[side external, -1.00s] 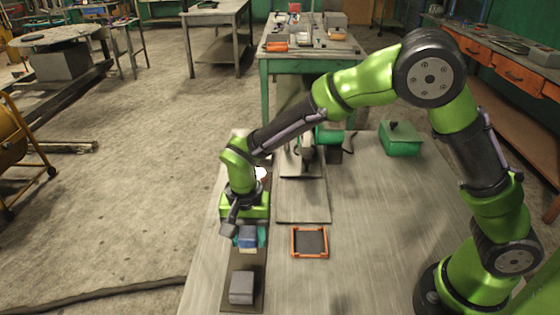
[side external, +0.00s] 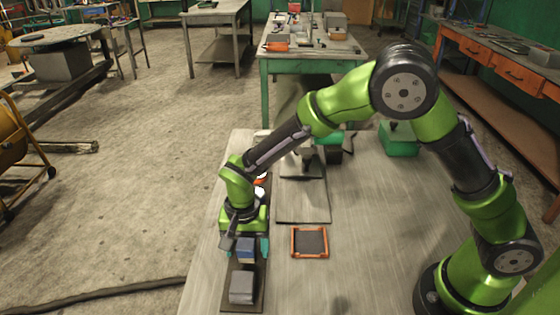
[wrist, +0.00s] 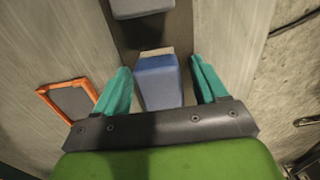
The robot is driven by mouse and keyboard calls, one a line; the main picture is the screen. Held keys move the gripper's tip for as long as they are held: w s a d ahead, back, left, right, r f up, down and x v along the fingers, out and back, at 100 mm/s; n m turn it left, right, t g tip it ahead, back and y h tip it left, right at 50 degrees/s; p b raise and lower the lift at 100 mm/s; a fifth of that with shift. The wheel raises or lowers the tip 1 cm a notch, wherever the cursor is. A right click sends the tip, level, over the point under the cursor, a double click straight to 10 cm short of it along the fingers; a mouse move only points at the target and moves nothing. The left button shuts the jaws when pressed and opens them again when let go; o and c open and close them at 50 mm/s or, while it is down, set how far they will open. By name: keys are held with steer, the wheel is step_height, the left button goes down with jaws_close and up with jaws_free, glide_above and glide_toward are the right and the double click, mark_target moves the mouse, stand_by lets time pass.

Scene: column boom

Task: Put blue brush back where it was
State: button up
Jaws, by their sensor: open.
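The blue brush (side external: 246,246), a blue block with a pale strip at its front end, is over the dark strip (side external: 244,268) on the table. It also shows in the wrist view (wrist: 160,83). It appears to rest on the strip, but its underside is hidden. My gripper (side external: 246,250) is open above and around the brush. In the wrist view its teal fingers (wrist: 160,76) stand on either side of the brush, with a visible gap on each side. My gripper body hides the rear end of the brush.
A grey block (side external: 242,287) is on the strip in front of the brush. An orange-framed tray (side external: 310,242) lies to the right. A grey board (side external: 303,203) and a green box (side external: 399,140) are farther back. The table is clear right of the tray.

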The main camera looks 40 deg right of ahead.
mark_target(246, 241)
step_height(246, 241, up, 12)
steer(key=s+d+r+n+t+y, duration=0.2)
steer(key=s+d+r, duration=0.3)
steer(key=d+r, duration=0.4)
steer(key=s+d+r+n+t, duration=0.2)
steer(key=s+d+t, duration=0.3)
steer(key=s+d, duration=0.3)
steer(key=s+n, duration=0.1)
steer(key=s, duration=0.1)
steer(key=shift+s+d+r, duration=0.25)
steer(key=shift+s+r, duration=0.1)
stand_by(0.6)
